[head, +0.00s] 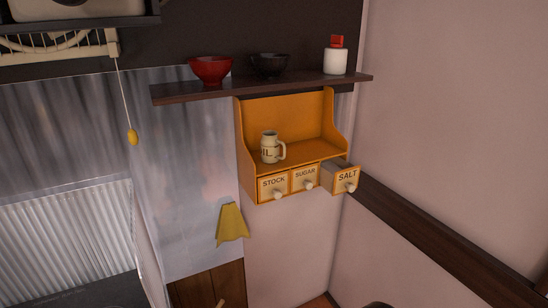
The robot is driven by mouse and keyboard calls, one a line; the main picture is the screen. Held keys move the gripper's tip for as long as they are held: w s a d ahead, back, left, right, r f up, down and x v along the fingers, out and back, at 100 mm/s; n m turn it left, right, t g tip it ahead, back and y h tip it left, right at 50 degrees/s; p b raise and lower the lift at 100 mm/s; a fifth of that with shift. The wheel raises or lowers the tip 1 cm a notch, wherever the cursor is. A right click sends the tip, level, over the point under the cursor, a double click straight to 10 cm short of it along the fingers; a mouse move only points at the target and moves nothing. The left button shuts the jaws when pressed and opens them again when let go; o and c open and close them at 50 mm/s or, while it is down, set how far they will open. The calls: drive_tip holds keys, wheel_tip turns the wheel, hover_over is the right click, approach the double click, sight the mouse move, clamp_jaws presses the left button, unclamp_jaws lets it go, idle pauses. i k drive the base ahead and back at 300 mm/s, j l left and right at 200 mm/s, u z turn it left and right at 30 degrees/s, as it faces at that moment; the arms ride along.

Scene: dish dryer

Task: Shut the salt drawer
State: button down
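The salt drawer (346,180) is the rightmost of three small drawers in an orange wall cabinet (245,150). It is pulled out, with its labelled front standing forward of the other two and its open top showing. It has a pale round knob (350,188). The stock drawer (273,187) and the sugar drawer (304,179) sit flush in the cabinet. My gripper cannot be made out in the head view.
A mug (269,147) stands on the cabinet's shelf. Above, a dark shelf (200,91) holds a red bowl (210,69), a black bowl (270,65) and a red-topped white jar (336,60). A yellow cloth (232,223) hangs below left. A dark wall rail (420,222) runs right of the drawer.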

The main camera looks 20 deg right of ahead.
sight(337, 180)
drive_tip(key=i+l, duration=0.3)
drive_tip(key=l, duration=0.15)
drive_tip(key=i+l, duration=0.3)
drive_tip(key=l, duration=0.2)
